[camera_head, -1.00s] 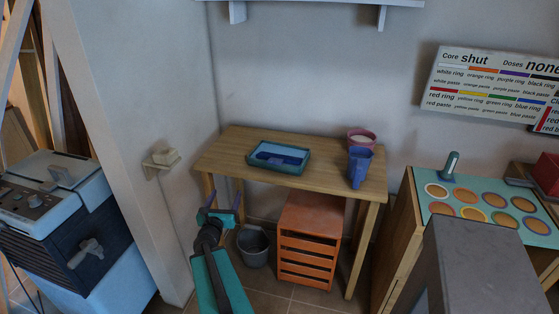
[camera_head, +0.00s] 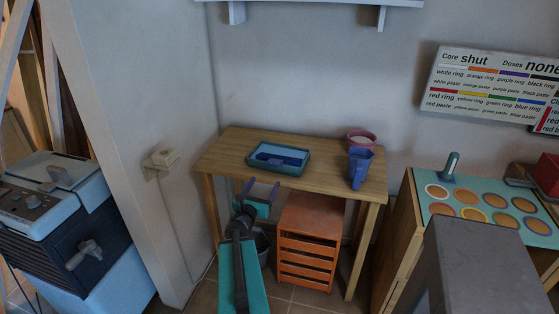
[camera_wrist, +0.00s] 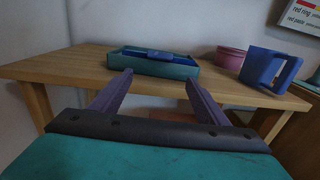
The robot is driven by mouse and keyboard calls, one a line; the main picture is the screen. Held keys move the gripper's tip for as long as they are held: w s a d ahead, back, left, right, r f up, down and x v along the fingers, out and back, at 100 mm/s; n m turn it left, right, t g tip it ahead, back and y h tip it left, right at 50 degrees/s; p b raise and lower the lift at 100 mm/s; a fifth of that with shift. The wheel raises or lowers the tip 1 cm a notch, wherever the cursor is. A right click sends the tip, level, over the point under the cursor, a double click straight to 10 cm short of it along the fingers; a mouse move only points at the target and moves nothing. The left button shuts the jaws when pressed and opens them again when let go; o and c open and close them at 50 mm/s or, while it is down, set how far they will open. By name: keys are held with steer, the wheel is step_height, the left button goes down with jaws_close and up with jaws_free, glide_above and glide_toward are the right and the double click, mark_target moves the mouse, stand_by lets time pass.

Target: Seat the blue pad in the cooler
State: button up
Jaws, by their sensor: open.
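A teal tray (camera_head: 252,165) lies on the wooden table, light blue inside. A dark blue piece (camera_head: 270,159) lies in it, perhaps the blue pad; its exact shape is unclear. In the wrist view the tray (camera_wrist: 188,72) is ahead, with the blue piece (camera_wrist: 160,55) showing above its near wall. My gripper (camera_head: 262,186) is open and empty in front of the table's near edge, short of the tray. Its two purple fingers (camera_wrist: 159,80) are spread apart in the wrist view. A light blue and dark machine (camera_head: 75,225) with a front handle stands at the left, possibly the cooler.
A blue jug (camera_head: 359,169) and a pink pot (camera_head: 361,138) stand at the table's right. Below are an orange drawer unit (camera_head: 308,240) and a partly hidden grey bucket (camera_head: 262,243). A white post (camera_head: 120,150) separates the machine from the table.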

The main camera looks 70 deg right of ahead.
steer(key=shift+d, duration=1.55)
steer(key=p, duration=0.2)
glide_toward(273, 160)
steer(key=shift+s+d+f, duration=0.3)
steer(key=shift+d+f, duration=0.1)
steer(key=shift+d, duration=0.35)
steer(key=shift+s+d+f, duration=0.3)
steer(key=shift+d+f, duration=0.15)
steer(key=shift+d, duration=0.35)
steer(key=shift+w+d+r+p, duration=0.15)
steer(key=shift+d+p, duration=0.7)
steer(key=shift+d, duration=0.6)
steer(key=shift+d+p, duration=0.5)
steer(key=shift+d, duration=0.6)
steer(key=shift+c, duration=0.4)
steer(key=c, duration=1.2)
